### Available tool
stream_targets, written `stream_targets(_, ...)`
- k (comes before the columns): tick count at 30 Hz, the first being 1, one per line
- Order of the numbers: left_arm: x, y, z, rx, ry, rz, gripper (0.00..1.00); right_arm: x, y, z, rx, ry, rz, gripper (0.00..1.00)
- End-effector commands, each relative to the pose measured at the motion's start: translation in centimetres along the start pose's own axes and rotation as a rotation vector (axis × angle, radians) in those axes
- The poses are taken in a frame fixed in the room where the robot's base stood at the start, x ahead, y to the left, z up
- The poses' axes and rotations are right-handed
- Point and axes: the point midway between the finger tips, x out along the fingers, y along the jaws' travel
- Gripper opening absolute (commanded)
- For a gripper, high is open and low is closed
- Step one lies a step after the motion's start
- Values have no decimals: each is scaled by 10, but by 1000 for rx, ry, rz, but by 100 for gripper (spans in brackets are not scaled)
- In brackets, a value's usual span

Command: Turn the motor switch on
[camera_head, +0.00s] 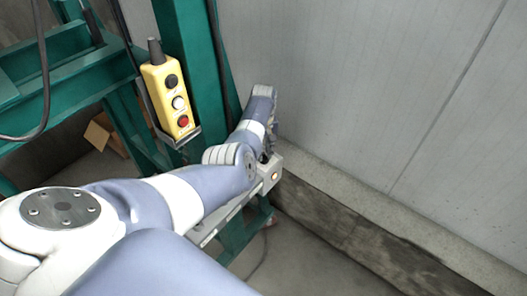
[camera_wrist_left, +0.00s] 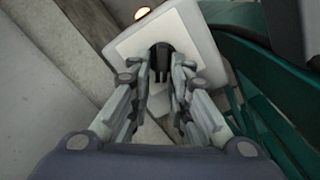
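The motor switch is a black knob (camera_wrist_left: 160,56) on the pale plate of a light grey box (camera_wrist_left: 199,42) in the left wrist view. The two fingers of my left gripper (camera_wrist_left: 164,72) stand apart on either side of the knob, with it between their tips. I cannot tell whether either finger touches it. In the head view the box (camera_head: 263,181) is at the end of a grey rail, and my left gripper (camera_head: 268,146) is partly hidden behind my arm there. The knob is hidden in the head view. My right gripper is not in view.
An orange lamp (camera_head: 275,176) is on the box. A yellow button pendant (camera_head: 168,98) hangs by the green frame (camera_head: 195,52), left of my forearm. A grey wall (camera_head: 370,85) with a concrete ledge (camera_head: 420,228) closes off the right. A cardboard box (camera_head: 103,132) lies behind the frame.

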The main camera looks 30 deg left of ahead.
Motion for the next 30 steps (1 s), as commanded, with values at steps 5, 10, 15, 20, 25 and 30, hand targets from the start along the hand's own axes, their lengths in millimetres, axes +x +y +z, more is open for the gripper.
stream_targets(5, 1, -1, 1, -1, -3, -2, 30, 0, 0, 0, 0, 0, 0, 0)
stream_targets(10, 2, -1, 2, -1, -5, -2, 30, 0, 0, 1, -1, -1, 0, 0)
stream_targets(15, -7, 0, 1, -2, -4, -2, 30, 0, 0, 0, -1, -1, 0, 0)
stream_targets(20, -29, 0, 1, -3, -1, -1, 30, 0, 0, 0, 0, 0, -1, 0)
stream_targets(25, -66, 0, 0, -1, 0, 0, 30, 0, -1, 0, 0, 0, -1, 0)
stream_targets(30, -98, 0, 1, -1, -2, -1, 30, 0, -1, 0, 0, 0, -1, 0)
